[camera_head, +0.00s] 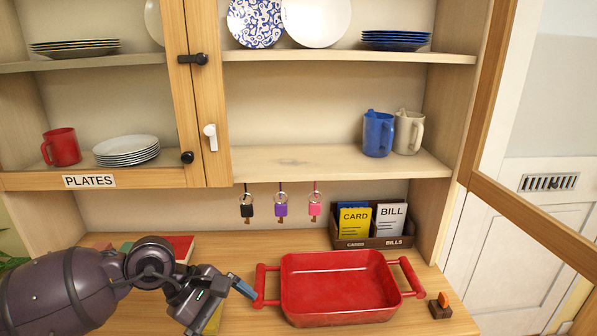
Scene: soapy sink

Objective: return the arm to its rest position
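My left arm comes in from the lower left, low over the wooden counter. Its dark gripper (241,287) has a blue-grey tip close to the left handle of the red baking dish (338,313). I cannot tell whether the tip touches the handle or how far apart the fingers are. No object shows clearly between the fingers. My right arm and gripper are out of view.
The wooden counter (232,252) holds a card and bill holder (375,241), a small brown block (440,307) and a partly hidden red item (182,246). Keys (281,208) hang above. The cabinet shelf holds a blue mug (377,134) and a cream mug (408,133).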

